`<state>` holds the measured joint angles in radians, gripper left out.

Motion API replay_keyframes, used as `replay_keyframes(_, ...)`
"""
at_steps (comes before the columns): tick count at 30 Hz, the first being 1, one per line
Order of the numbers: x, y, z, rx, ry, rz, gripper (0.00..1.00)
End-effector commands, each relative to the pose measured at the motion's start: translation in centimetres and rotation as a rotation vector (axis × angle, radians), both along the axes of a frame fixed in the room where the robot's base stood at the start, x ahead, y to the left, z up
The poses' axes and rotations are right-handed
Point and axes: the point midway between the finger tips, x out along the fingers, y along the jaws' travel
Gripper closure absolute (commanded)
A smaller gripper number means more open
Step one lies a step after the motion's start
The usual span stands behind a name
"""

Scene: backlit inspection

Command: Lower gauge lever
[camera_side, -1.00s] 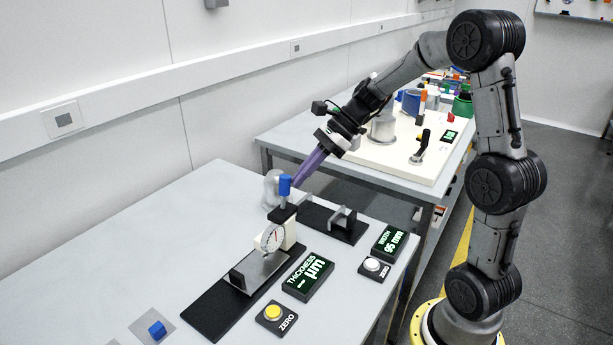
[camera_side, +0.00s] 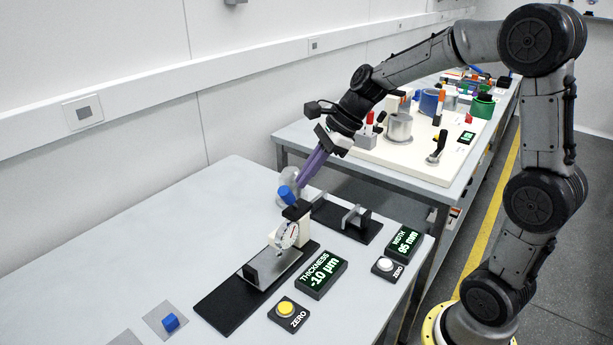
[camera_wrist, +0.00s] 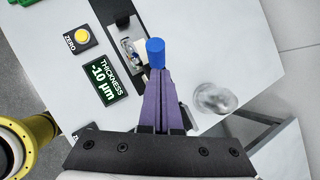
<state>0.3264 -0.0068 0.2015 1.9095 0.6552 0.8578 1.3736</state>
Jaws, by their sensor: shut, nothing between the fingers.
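The blue knob also shows in the wrist view (camera_wrist: 156,51). The thickness display (camera_side: 319,273) reads -10 µm. My gripper (camera_side: 301,186) has purple fingers, shut together with nothing between them. Its fingertips are right at the knob, on its upper right side in the side view. In the wrist view the fingertips (camera_wrist: 156,74) meet the knob and partly hide the gauge behind it.
A yellow zero button (camera_side: 286,307) stands in front of the gauge. The width gauge (camera_side: 348,220) and its display (camera_side: 404,243) stand to the right. A clear round object (camera_side: 288,179) is behind the lever. A blue block (camera_side: 170,322) lies at the left, where the table is mostly bare.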

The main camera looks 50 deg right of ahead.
Motion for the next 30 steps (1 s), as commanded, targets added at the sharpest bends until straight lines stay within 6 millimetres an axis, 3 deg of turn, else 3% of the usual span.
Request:
replay_keyframes(17, 0.0, -0.1, 1.1, 0.0, 0.0, -0.001, 1.0)
replay_keyframes(23, -1.1, -1.5, 1.9, -0.001, -0.001, -0.005, 1.0)
replay_keyframes(26, -2.1, -3.0, 2.7, -0.002, -0.004, -0.008, 1.0)
replay_keyframes(30, -3.4, -3.5, 5.6, -0.005, -0.008, -0.002, 1.0)
